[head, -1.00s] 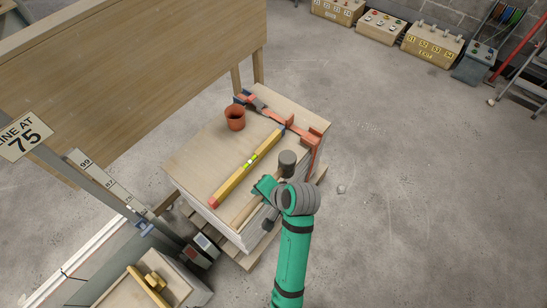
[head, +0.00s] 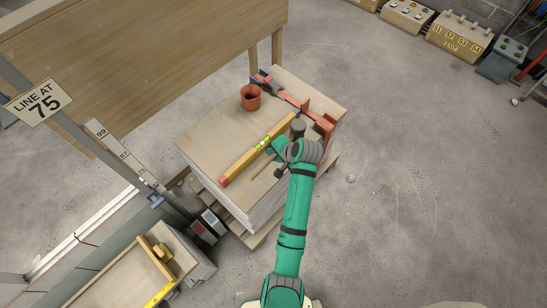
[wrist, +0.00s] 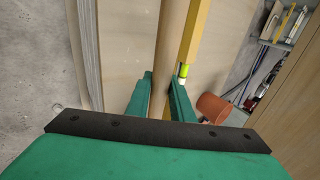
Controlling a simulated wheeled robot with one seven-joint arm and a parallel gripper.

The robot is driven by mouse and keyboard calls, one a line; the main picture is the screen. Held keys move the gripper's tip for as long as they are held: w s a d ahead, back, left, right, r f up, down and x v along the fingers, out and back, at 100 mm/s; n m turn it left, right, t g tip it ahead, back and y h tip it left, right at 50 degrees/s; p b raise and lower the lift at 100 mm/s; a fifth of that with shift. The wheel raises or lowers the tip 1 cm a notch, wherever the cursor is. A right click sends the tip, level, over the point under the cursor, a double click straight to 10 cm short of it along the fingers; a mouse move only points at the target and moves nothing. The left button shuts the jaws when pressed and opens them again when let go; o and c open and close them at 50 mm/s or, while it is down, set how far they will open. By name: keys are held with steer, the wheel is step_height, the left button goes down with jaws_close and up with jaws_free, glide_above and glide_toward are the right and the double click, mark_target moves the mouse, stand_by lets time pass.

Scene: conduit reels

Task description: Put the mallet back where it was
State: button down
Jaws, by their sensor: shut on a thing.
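The mallet has a dark grey head (head: 298,129) and a pale wooden handle (head: 263,166). My green gripper (head: 279,147) is shut on the handle just below the head. In the wrist view the handle (wrist: 170,40) runs between the two fingers of my gripper (wrist: 160,98). The mallet is over the right part of the board stack (head: 215,150), roughly parallel to a yellow level (head: 250,156) and just right of it. I cannot tell whether it touches the stack's top.
A wooden panel (head: 150,50) stands behind. The floor at right (head: 420,170) is mostly open.

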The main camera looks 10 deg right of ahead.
step_height(320, 180, down, 3)
steer(key=shift+d+f, duration=0.1)
steer(key=shift+d, duration=0.05)
steer(key=c, duration=1.6)
jaws_free()
steer(key=shift+f, duration=0.1)
steer(key=shift+o, duration=0.2)
steer(key=shift+a, duration=0.2)
steer(key=shift+d, duration=0.1)
